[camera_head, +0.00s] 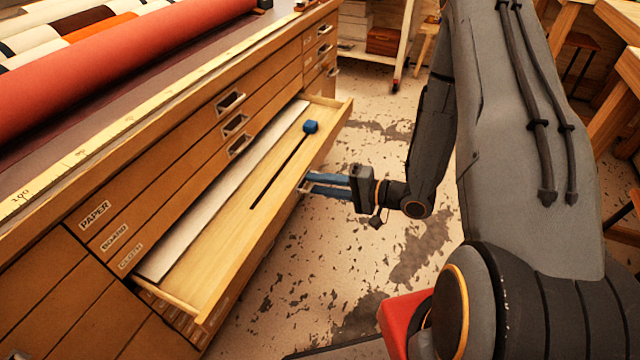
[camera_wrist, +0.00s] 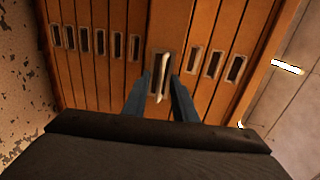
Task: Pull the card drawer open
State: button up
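A wide wooden drawer (camera_head: 259,237) stands pulled out of the cabinet, below the drawers labelled PAPER, BOARD and CLOTH. Its own label is hidden from the head view. My gripper (camera_head: 308,184) is at the drawer's front, about mid-length. In the wrist view its blue fingers (camera_wrist: 159,84) stand on either side of the pale drawer pull (camera_wrist: 162,70). Gaps seem to show between fingers and pull, so the gripper looks open around it.
The wooden cabinet (camera_head: 165,165) has several closed drawers above and below. A red roll (camera_head: 110,65) and other rolls lie on its top. The speckled floor (camera_head: 300,260) in front of the drawer is clear. A shelf cart (camera_head: 385,40) stands at the back.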

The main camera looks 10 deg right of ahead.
jog(key=v, duration=0.7)
jog(key=shift+s+d, duration=0.2)
jog(key=shift+d, duration=0.15)
jog(key=shift+w+r, duration=0.1)
jog(key=w+d+r+n+g+h+p, duration=0.1)
jog(key=w+d+r+n+h+p, duration=0.15)
jog(key=w+d+h, duration=0.35)
notch_tip(320, 180, up, 6)
jog(key=s+d+n+g+h, duration=0.2)
jog(key=s+h, duration=0.1)
jog(key=h, duration=0.3)
jog(key=s+a+r+n+g+p, duration=0.1)
jog(key=s+a+r+g, duration=0.2)
jog(key=s+r, duration=0.3)
jog(key=s+a+r+n+g+p, duration=0.1)
jog(key=s+a+r, duration=0.4)
jog(key=s, duration=0.7)
jog(key=shift+s+a+r+g+h+p, duration=0.2)
jog(key=shift+s+r+g+h+p, duration=0.15)
jog(key=shift+r+g+p, duration=0.55)
